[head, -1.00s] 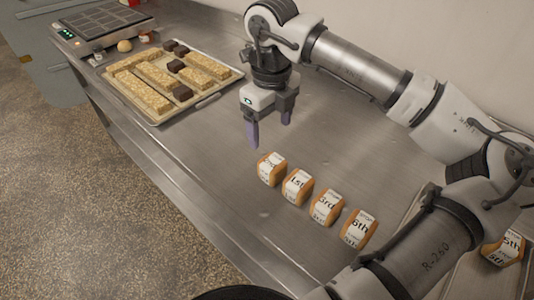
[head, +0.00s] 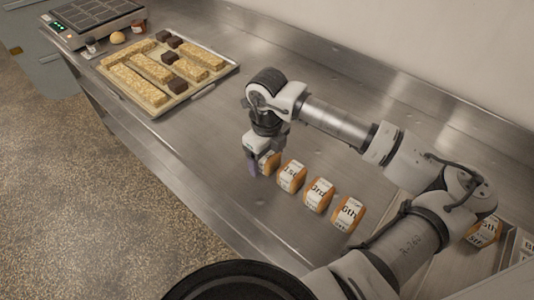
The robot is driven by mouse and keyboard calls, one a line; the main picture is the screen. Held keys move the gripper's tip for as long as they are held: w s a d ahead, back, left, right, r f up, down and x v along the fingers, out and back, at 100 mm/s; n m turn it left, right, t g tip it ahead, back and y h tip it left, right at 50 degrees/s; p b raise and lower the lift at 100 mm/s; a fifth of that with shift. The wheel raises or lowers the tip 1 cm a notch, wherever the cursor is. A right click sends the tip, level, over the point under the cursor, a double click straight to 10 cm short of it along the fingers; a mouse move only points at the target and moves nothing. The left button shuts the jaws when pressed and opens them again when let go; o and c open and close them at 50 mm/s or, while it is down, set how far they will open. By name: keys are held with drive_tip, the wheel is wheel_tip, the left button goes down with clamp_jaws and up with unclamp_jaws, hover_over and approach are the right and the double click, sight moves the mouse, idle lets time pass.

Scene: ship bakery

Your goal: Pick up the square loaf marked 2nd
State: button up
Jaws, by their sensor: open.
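A row of small square brown loaves with white labels lies on the steel counter. The leftmost loaf (head: 270,162) is at my gripper (head: 262,164), its label mostly hidden by the fingers; I cannot read its mark now. My gripper is open and lowered at this loaf, pointing down. One finger shows at the loaf's left side; the other is hidden, so I cannot tell whether the jaws straddle it. The loaf beside it is marked 1st (head: 291,176), followed by 3rd (head: 319,194) and 6th (head: 348,214).
A loaf marked 5th (head: 483,231) is in a metal tray at the right. A baking tray (head: 155,113) with long pale slabs and dark blocks is at the upper left, near a scale (head: 88,27). The counter between tray and loaves is clear.

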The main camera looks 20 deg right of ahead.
drive_tip(key=shift+f, duration=0.5)
drive_tip(key=shift+c, duration=0.2)
drive_tip(key=c, duration=1)
drive_tip(key=shift+r, duration=0.15)
drive_tip(key=shift+c, duration=0.2)
